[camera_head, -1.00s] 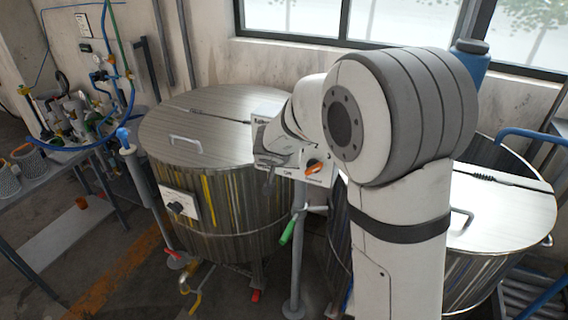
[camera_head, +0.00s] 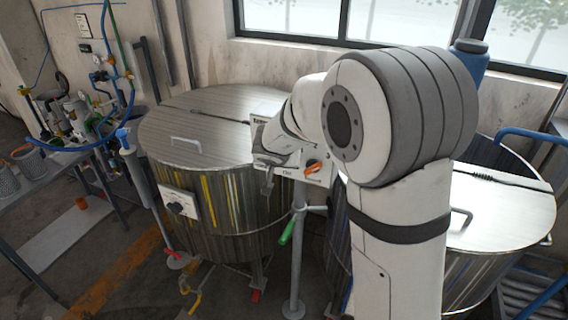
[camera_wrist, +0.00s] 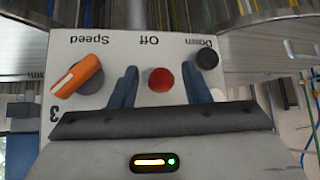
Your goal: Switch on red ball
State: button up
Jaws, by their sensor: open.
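A white control panel (camera_wrist: 100,45) fills the middle of the wrist view, its labels upside down. It carries a round red button (camera_wrist: 161,79) under the label "Off", a black button (camera_wrist: 207,58) by "Down" and an orange knob (camera_wrist: 78,76) by "Speed". My gripper (camera_wrist: 160,73) is open, its two blue fingers on either side of the red button. Whether they touch the panel I cannot tell. In the head view my gripper (camera_head: 267,179) is in front of the control panel (camera_head: 318,173) on its post, hiding part of it; the orange knob (camera_head: 313,167) shows there.
A lidded steel tank (camera_head: 215,150) stands left of the post, with a small switch panel (camera_head: 180,206) on its side. Another steel tank (camera_head: 500,215) stands at right. A green-handled lever (camera_head: 286,232) sticks out low on the post.

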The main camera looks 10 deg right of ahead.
jog(key=v, duration=0.7)
jog(key=shift+s+r, duration=0.2)
jog(key=shift+s, duration=0.05)
